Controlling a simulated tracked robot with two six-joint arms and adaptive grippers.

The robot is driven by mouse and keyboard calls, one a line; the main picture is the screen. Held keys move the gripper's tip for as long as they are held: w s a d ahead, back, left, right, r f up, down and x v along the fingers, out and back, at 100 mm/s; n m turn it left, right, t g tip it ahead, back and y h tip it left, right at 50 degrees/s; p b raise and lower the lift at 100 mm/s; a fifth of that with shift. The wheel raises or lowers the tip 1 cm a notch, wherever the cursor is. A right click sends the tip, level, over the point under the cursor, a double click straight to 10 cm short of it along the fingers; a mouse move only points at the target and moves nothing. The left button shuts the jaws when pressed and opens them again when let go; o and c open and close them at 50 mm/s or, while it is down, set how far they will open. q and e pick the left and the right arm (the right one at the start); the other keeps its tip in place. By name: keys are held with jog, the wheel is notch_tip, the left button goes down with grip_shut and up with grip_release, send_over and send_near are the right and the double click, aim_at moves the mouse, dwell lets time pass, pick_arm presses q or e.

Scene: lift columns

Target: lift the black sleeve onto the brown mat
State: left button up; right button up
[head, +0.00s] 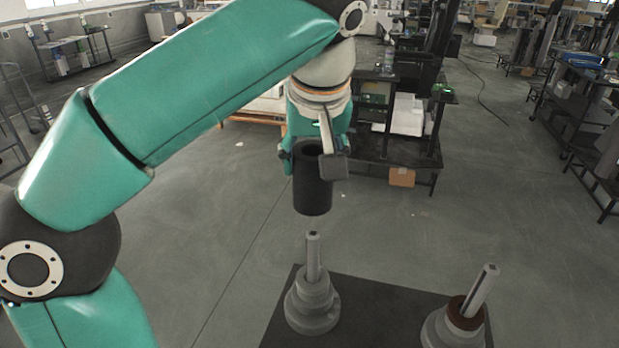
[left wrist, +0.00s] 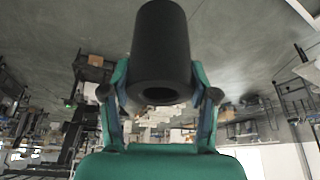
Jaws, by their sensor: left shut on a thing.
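The black sleeve (head: 313,190) hangs upright in my left gripper (head: 312,160), above and apart from the tip of the left grey post. In the left wrist view the sleeve (left wrist: 161,45) sits between the two fingers of the left gripper (left wrist: 160,92), and its hollow end faces the camera. The gripper is shut on it. A brown ring-like piece, perhaps the brown mat (head: 464,312), lies around the foot of the right post (head: 480,292), on a grey stepped base. My right gripper is not in view.
The left post (head: 314,258) rises from a grey stepped base (head: 312,305). Both columns stand on a dark table (head: 380,310) at the bottom of the head view. Shelving with boxes (head: 400,150) stands behind. The space between the posts is clear.

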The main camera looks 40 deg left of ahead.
pick_arm(q)
notch_tip(320, 180, up, 2)
jog(key=shift+r+p, duration=0.1)
jog(key=shift+p, duration=0.25)
jog(key=shift+r+p, duration=0.4)
jog(key=shift+p, duration=0.05)
jog(key=shift+f, duration=0.1)
dwell(0.5)
